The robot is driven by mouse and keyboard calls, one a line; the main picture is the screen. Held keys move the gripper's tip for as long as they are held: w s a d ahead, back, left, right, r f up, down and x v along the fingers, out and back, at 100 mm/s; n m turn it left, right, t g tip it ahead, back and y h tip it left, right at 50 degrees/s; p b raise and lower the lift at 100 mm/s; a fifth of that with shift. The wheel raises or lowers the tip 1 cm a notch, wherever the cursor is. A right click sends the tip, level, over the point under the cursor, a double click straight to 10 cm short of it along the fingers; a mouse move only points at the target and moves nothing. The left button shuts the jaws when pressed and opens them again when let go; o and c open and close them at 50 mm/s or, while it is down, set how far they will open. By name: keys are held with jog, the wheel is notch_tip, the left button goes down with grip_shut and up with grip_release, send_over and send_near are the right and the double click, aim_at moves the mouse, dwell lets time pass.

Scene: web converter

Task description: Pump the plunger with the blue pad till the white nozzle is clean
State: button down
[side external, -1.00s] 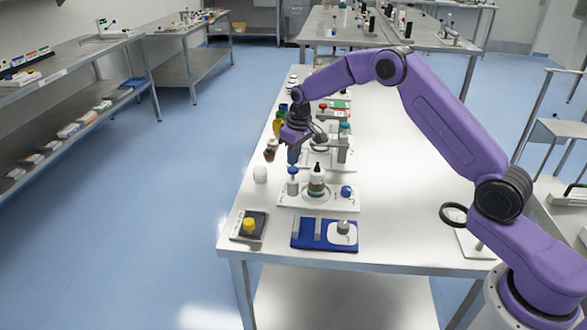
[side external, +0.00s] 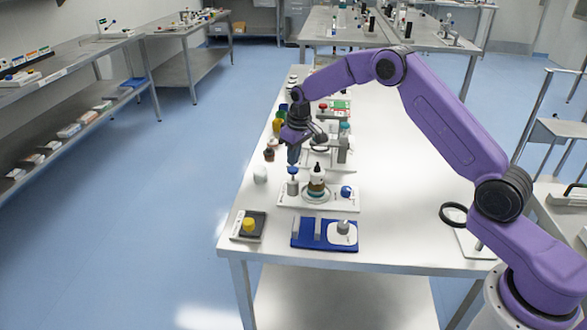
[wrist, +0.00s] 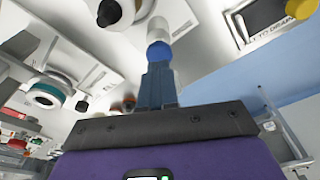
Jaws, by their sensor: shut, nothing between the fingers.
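The plunger's blue pad (side external: 293,171) tops a grey-white cylinder (side external: 292,187) at the left of a white tray (side external: 346,204). In the wrist view the round blue pad (wrist: 159,50) lies just beyond my fingertips. My gripper (side external: 293,160) is above the pad, pointing down, with its fingers shut and empty. In the wrist view my gripper (wrist: 158,72) ends close to the pad; I cannot tell whether they touch. I cannot make out the white nozzle clearly.
A blue ball-like knob (side external: 346,191) is at the tray's right. In front are a blue plate (side external: 309,234) with a metal piece and a dark box with a yellow button (side external: 249,224). A white rounded object (side external: 260,174) stands left. The table's right side is largely clear.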

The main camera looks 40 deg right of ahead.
aim_at(293, 168)
jog(key=shift+f, duration=1.85)
jog(key=shift+r, duration=1.85)
notch_tip(293, 168, up, 6)
dwell(0.3)
